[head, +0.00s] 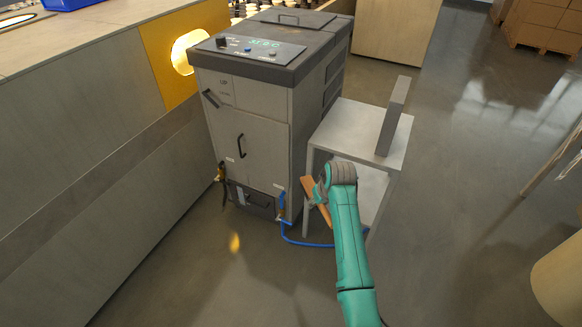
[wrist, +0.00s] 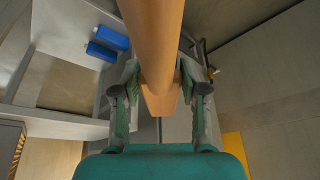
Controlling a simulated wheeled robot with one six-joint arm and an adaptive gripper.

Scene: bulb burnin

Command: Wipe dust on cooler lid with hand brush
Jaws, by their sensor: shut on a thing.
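The cooler (head: 245,120) is a tall grey cabinet left of centre in the head view. Its dark lid (head: 335,28) has a handle and lies on top, behind a sloped panel with a green readout. I cannot make out dust on it. My gripper (wrist: 158,85) is shut on a wooden, orange-brown bar, which looks like the hand brush (wrist: 155,35). The brush also shows in the head view (head: 318,205), tilted, low in front of the side stand and right of the cooler. No bristles are visible. My gripper is well below the lid and apart from it.
A grey stand (head: 352,130) with an upright plate (head: 393,115) stands against the cooler's right side. A blue hose (head: 305,242) runs along the floor at its foot. A long counter (head: 80,130) is at left. The floor at right is open, with cardboard boxes (head: 540,22) far back.

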